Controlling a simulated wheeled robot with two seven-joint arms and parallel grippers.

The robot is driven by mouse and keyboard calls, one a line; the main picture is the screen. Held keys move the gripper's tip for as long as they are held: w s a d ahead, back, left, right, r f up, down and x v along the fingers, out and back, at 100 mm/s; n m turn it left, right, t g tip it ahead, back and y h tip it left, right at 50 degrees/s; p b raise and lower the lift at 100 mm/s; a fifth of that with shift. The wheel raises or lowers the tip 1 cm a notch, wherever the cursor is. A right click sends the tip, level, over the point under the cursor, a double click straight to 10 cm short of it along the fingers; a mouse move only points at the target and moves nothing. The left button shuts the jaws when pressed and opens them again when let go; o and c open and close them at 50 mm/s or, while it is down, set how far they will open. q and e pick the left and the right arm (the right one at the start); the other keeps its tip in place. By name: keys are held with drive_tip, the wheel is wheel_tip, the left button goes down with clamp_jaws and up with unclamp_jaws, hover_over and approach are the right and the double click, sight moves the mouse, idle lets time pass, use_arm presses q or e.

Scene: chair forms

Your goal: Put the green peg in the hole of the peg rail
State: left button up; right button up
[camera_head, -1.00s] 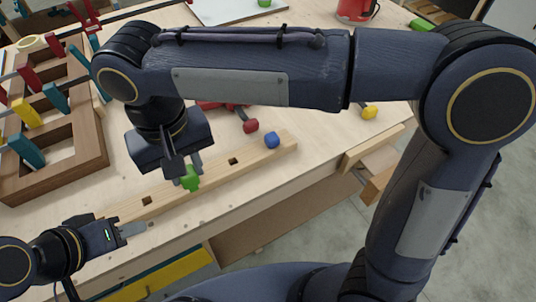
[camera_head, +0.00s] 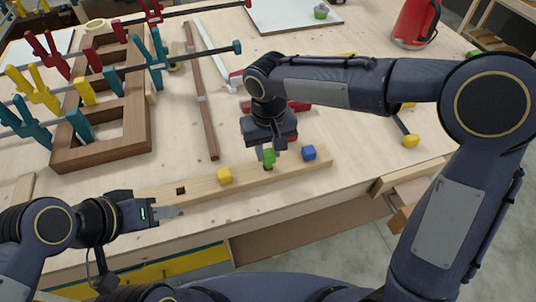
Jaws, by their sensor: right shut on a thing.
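The green peg (camera_head: 268,154) is in my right gripper (camera_head: 268,151), which points down over the wooden peg rail (camera_head: 205,189). The peg is upright, with its lower end at a dark hole between the yellow and blue pegs. I cannot tell how deep it is in the hole. The yellow peg (camera_head: 224,176) and blue peg (camera_head: 309,152) stand in the rail. An open hole (camera_head: 181,190) shows left of the yellow peg. My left gripper (camera_head: 170,212) is empty near the rail's left part; its fingers are seen edge-on.
A wooden frame with coloured clamps (camera_head: 136,120) lies at the left. A long brown bar (camera_head: 201,95) lies behind the rail. A red canister (camera_head: 415,22) stands at the back right. The bench's front edge is close in front of the rail.

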sight(268, 153)
drive_tip(key=shift+f, duration=1.4)
drive_tip(key=shift+f, duration=0.2)
drive_tip(key=o, duration=1)
drive_tip(key=shift+c, duration=0.2)
drive_tip(key=shift+r, duration=0.1)
wheel_tip(268, 153, up, 12)
drive_tip(key=shift+r, duration=0.15)
